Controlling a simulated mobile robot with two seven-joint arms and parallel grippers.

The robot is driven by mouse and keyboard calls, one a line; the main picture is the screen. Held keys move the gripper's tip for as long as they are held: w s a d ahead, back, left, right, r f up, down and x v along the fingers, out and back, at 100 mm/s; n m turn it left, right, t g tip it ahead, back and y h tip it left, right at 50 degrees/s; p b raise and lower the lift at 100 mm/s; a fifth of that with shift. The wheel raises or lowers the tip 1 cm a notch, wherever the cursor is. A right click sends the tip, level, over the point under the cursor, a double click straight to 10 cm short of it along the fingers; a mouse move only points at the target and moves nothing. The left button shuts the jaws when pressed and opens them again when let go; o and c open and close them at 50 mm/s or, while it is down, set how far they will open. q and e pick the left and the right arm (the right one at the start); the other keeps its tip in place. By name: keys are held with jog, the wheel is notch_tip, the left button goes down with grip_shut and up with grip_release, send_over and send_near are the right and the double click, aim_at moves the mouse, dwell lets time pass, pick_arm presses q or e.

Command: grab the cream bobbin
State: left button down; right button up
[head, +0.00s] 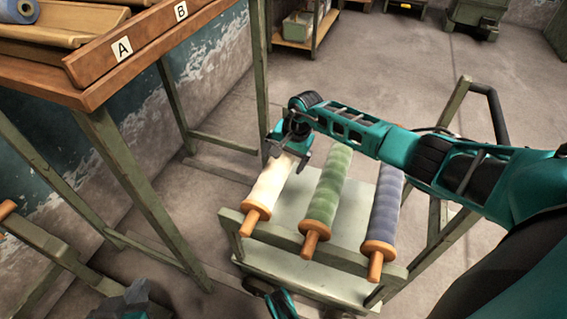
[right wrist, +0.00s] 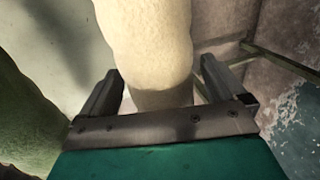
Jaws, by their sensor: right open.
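The cream bobbin (head: 273,186) lies leftmost of three bobbins on a low green-grey cart (head: 245,262), its wooden handle toward me. My right gripper (head: 292,152) is at its far end, partly covering it. In the right wrist view the open fingers of the gripper (right wrist: 162,85) stand on either side of the cream bobbin (right wrist: 146,45). I cannot tell whether they touch it. My left gripper (head: 132,300) shows as a dark grey shape cut off by the bottom edge; its jaws are unclear.
A green bobbin (head: 328,193) and a blue-grey bobbin (head: 384,214) lie to the right on the cart. A wooden rack (head: 120,50) marked A and B stands upper left, its green legs near the cart. Open floor (head: 400,65) lies beyond.

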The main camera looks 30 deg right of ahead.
jog(key=c, duration=1.4)
jog(key=shift+w+r, duration=0.1)
